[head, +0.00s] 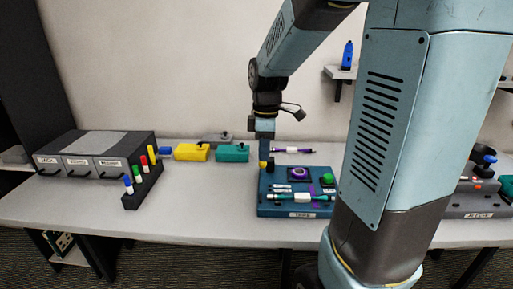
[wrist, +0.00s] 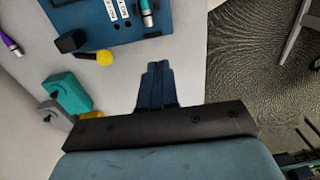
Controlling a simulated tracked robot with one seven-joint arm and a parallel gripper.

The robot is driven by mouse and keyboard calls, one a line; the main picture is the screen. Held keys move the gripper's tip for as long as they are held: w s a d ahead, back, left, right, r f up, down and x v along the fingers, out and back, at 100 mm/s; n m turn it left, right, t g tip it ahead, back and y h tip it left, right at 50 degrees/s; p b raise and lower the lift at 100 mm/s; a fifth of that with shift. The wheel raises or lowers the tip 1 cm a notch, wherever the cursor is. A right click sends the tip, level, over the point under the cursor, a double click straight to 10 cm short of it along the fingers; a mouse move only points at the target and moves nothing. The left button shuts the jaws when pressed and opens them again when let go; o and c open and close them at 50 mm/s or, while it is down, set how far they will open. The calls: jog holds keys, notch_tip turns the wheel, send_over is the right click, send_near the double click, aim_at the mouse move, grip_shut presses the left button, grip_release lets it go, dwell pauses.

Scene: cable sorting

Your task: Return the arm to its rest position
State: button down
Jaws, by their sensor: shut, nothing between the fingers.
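My gripper (head: 264,158) points down at the left back part of the blue panel board in the head view. In the wrist view my gripper (wrist: 157,68) shows its two fingers pressed together with nothing between them. There it is over the bare grey table top, apart from the blue board (wrist: 130,32). My arm reaches down from the upper right in the head view, and my column hides part of the table to the right.
The blue board (head: 297,213) carries a purple ring, a green knob and a green-ended cable. A teal block (head: 232,153) and a yellow block (head: 191,152) stand left of it. A drawer unit (head: 96,158) and a marker rack (head: 143,188) stand further left. Bare table (head: 200,205) lies between.

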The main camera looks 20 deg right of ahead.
jog(key=s+r+m+t, duration=0.3)
jog(key=s+r+m, duration=0.2)
jog(key=s+m, duration=0.1)
jog(key=s+a+r+m+t, duration=0.1)
jog(key=s+r+m+t, duration=0.1)
jog(key=s+r+m, duration=0.3)
jog(key=s+m, duration=0.2)
jog(key=s, duration=0.2)
jog(key=shift+a+r+t, duration=0.15)
jog(key=shift+a+t, duration=0.05)
jog(key=shift+t, duration=0.2)
